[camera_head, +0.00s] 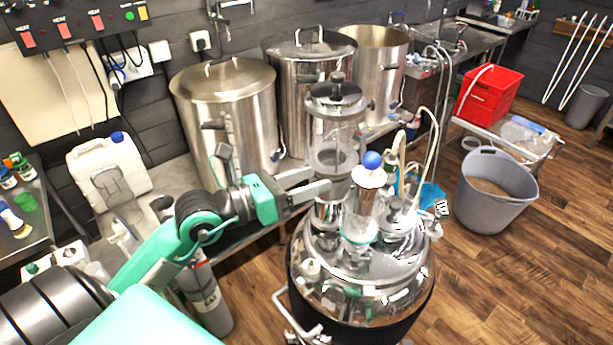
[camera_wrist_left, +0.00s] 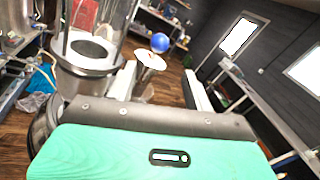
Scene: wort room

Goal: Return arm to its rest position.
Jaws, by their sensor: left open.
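My left gripper (camera_head: 322,180) is in the middle of the head view, at the end of my green and dark arm that comes in from the lower left. Its two pale fingers are apart with nothing seen between them. In the left wrist view the glass cylinder (camera_wrist_left: 97,22) is at the upper left and a blue ball (camera_wrist_left: 160,42) is beyond the fingers. My right gripper does not show.
The blue ball (camera_head: 372,160) tops a fitting on the vessel, beside hoses. Steel pots (camera_head: 228,115) stand behind my gripper. A white canister (camera_head: 110,170) is left. A gas cylinder (camera_head: 207,300) stands below my arm. A grey tub (camera_head: 495,200) is right; floor there is open.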

